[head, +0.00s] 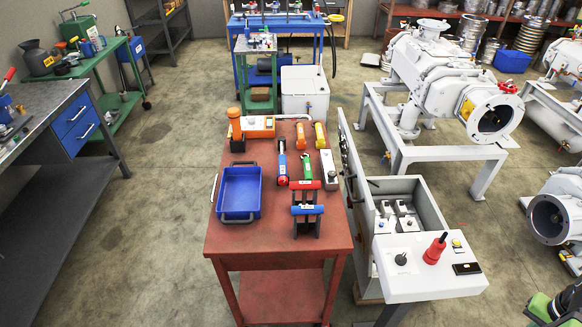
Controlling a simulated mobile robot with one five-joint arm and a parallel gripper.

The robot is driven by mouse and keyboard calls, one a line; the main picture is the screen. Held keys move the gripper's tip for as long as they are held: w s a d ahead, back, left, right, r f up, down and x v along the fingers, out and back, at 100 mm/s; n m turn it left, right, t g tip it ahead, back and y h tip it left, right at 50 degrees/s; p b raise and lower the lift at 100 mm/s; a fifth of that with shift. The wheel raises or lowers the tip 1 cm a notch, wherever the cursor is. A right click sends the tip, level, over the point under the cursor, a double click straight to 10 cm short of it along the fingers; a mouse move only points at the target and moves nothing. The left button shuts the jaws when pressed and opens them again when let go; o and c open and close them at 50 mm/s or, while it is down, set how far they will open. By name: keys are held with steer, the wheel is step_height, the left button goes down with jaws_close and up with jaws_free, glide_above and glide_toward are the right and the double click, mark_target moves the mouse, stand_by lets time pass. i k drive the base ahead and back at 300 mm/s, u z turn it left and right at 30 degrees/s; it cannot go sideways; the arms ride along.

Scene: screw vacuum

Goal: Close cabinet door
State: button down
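In the head view a light grey cabinet (431,207) stands just right of the red table, with switch-like parts showing inside it. Its door (354,172) appears to be the tall, thin grey panel at its left, seen nearly edge-on. The door stands open, swung away from the cabinet towards the back, close along the table's right edge. A handle or latch detail on it is too small to tell.
The red table (228,245) bears a blue tray (240,193) and several tools. A white control panel (420,275) with a red knob (435,248) juts out in front of the cabinet. Grey pump machinery (440,75) stands behind right. Open floor (150,220) lies left of the table.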

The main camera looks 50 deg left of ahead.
mark_target(364, 216)
steer(key=u, duration=0.5)
steer(key=k, duration=0.15)
steer(key=u, duration=2.4)
steer(key=i, duration=1)
steer(key=u, duration=0.25)
steer(key=k, duration=0.65)
steer(key=z, duration=0.25)
steer(key=i, duration=0.65)
steer(key=u, duration=0.05)
